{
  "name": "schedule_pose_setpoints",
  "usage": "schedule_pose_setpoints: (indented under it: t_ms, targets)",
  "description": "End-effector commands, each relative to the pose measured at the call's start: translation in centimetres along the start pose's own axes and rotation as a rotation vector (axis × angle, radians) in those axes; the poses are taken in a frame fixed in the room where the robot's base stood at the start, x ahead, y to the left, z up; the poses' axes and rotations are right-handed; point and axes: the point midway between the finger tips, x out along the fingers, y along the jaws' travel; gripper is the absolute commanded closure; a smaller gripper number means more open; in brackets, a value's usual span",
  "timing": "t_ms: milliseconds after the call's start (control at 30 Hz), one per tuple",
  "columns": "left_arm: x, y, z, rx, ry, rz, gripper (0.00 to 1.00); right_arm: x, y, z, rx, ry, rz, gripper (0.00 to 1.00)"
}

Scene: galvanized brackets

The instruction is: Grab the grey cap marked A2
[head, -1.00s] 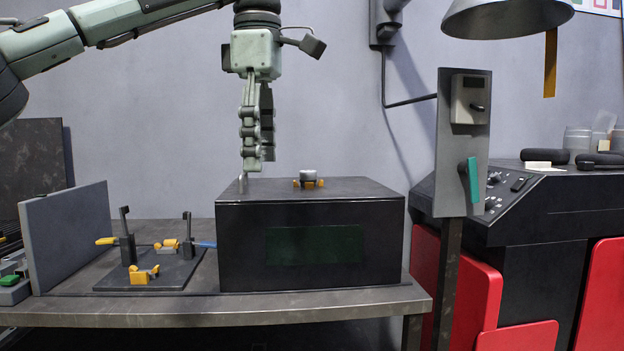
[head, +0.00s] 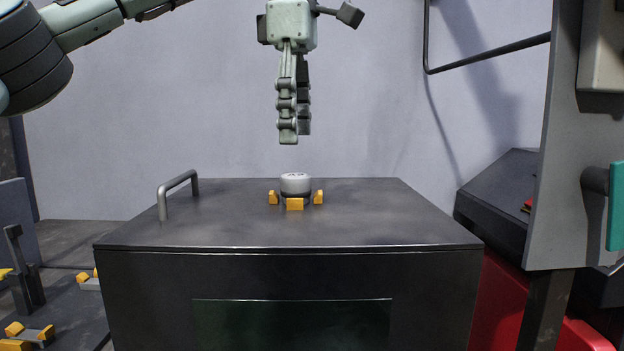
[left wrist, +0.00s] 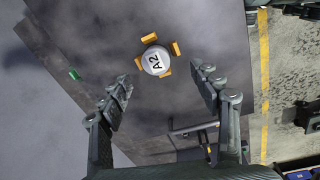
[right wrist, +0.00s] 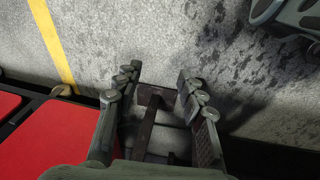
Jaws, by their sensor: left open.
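The grey cap (head: 295,184) sits upright on top of a dark box, ringed by small yellow blocks (head: 295,204). In the left wrist view the cap (left wrist: 155,61) shows the mark A2 on its pale top. My left gripper (head: 293,140) points down above the cap, clear of it, with empty space between. In the left wrist view the left gripper's fingers (left wrist: 165,95) are spread wide and empty, with the cap beyond their tips. In the right wrist view my right gripper (right wrist: 157,80) has its fingers apart with nothing held, over the floor.
The dark box (head: 220,230) has a metal handle (head: 178,192) on its top left; the rest of its top is clear. A grey post panel with a teal lever (head: 615,205) stands at the right. Fixtures with yellow parts (head: 30,335) lie at lower left.

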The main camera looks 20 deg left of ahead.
Motion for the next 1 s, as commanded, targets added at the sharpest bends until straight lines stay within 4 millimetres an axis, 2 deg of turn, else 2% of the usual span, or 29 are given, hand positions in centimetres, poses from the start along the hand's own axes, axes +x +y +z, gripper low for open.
schedule_pose_setpoints:
  t_ms: [200, 333, 700, 1000]
  targets:
    - [1.2, 0.0, -0.1, 0.002, 0.001, -0.001, 0.36, -0.1, -0.1, 0.5, 0.005, -0.014, -0.003, 0.60]
    - [2.7, 0.0, -0.1, 0.001, 0.000, -0.001, 0.36, -1.5, 0.0, -0.9, 0.020, 0.007, -0.006, 0.60]
    - [7.4, 0.4, -0.9, 0.000, 0.001, 0.001, 0.36, -2.4, 0.1, -1.9, 0.030, 0.018, -0.009, 0.60]
    - [7.8, 0.4, -0.8, 0.000, -0.001, 0.001, 0.38, -2.5, 0.1, -1.9, 0.032, 0.018, -0.009, 0.60]
